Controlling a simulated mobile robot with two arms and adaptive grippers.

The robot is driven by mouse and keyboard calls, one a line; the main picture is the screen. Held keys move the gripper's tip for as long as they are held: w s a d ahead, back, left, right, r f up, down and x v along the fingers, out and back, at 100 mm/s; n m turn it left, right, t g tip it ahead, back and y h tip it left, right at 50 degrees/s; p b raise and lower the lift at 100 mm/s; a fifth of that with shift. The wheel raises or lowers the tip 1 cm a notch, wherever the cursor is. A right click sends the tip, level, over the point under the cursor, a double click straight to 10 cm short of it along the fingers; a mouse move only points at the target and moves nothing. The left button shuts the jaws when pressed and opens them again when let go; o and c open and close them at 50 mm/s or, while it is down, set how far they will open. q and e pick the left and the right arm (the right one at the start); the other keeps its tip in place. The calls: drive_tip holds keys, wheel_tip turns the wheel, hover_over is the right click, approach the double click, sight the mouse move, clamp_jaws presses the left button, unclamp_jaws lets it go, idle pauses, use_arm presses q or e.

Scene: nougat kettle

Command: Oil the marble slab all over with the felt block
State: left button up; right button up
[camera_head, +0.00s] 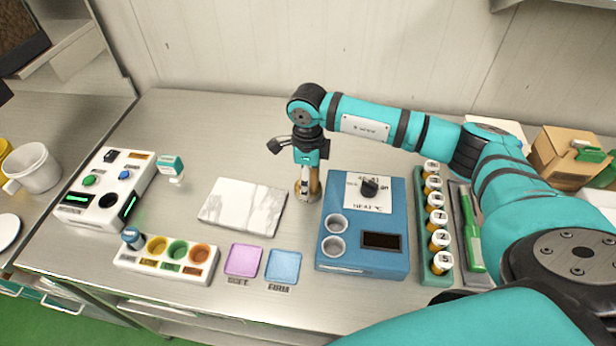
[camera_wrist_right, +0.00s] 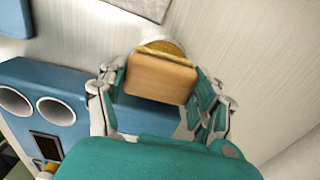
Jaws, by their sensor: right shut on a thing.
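The white, grey-veined marble slab (camera_head: 243,206) lies flat on the steel worktop, left of my right gripper. A corner of the slab (camera_wrist_right: 142,7) shows at the top of the right wrist view. My right gripper (camera_head: 308,178) points down and is shut on the felt block (camera_wrist_right: 162,78), a wooden block with a yellowish felt edge. The block is at a small round dish (camera_head: 301,196), whose pale rim (camera_wrist_right: 176,43) shows behind the felt. I cannot tell whether the felt touches the dish. My left gripper is in neither view.
A blue heater box (camera_head: 362,258) with a dial stands just right of the dish. A rack of numbered bottles (camera_head: 437,220) is farther right. A pink pad (camera_head: 243,260), a blue pad (camera_head: 283,266) and a tray of coloured cups (camera_head: 166,263) lie in front of the slab. A white device (camera_head: 105,190) stands left.

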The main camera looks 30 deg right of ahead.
drive_tip(key=shift+r+p, duration=0.45)
drive_tip(key=shift+r, duration=0.25)
drive_tip(key=shift+r+p, duration=1.4)
drive_tip(key=shift+r, duration=1.4)
drive_tip(key=shift+s+a+n+b, duration=0.35)
drive_tip(key=shift+s+a+n, duration=0.1)
drive_tip(key=shift+n, duration=0.65)
drive_tip(key=s+a+r+n+b, duration=0.1)
drive_tip(key=s+a+n+b, duration=0.1)
drive_tip(key=s+n, duration=0.4)
drive_tip(key=s+a+r+n+b, duration=0.1)
drive_tip(key=s+n, duration=0.6)
drive_tip(key=n, duration=1)
drive_tip(key=shift+s+a+b, duration=0.15)
drive_tip(key=shift+a+b, duration=0.45)
drive_tip(key=shift+a, duration=0.55)
